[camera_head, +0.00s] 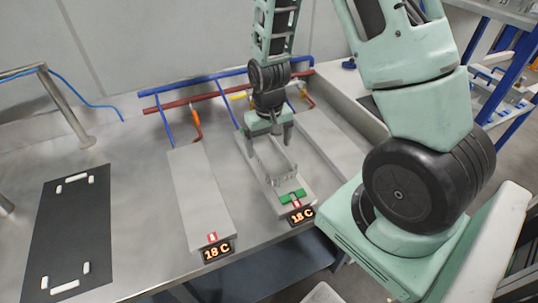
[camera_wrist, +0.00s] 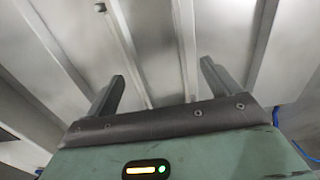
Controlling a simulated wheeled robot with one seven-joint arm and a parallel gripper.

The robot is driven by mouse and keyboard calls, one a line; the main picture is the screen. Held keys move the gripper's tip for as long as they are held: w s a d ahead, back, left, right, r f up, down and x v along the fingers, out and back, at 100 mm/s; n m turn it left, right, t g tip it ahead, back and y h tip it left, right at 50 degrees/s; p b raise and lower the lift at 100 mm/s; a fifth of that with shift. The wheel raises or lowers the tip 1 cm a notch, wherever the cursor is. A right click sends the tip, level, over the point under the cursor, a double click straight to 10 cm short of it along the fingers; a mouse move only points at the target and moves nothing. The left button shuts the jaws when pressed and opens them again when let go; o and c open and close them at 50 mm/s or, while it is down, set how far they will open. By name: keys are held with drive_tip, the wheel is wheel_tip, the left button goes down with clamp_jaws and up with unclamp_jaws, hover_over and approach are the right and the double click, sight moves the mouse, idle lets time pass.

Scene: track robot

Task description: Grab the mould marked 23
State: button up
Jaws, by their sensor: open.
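No mould with a legible 23 shows in either view. A grey metal frame-like piece (camera_head: 277,165) lies on the middle grey plate, with a small green part (camera_head: 292,197) at its near end; I cannot tell whether it is a mould. My gripper (camera_head: 268,142) points down over the far end of this piece, fingers apart. In the wrist view, my gripper (camera_wrist: 163,75) is open with nothing visible between its fingers. Below it are long grey surfaces with raised edges, too plain to identify.
The left grey plate (camera_head: 197,198) has a display (camera_head: 217,251) reading 18 C. The middle plate's display (camera_head: 302,214) seems to read 18 C too. A black mat (camera_head: 70,225) with white corner marks lies left. Blue and red pipes (camera_head: 190,103) run behind. Bare steel table separates mat and plates.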

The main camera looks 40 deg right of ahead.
sight(269, 154)
drive_tip(key=shift+f, duration=1.2)
drive_tip(key=shift+c, duration=0.3)
drive_tip(key=c, duration=1.5)
drive_tip(key=shift+c, duration=0.2)
drive_tip(key=shift+r, duration=0.15)
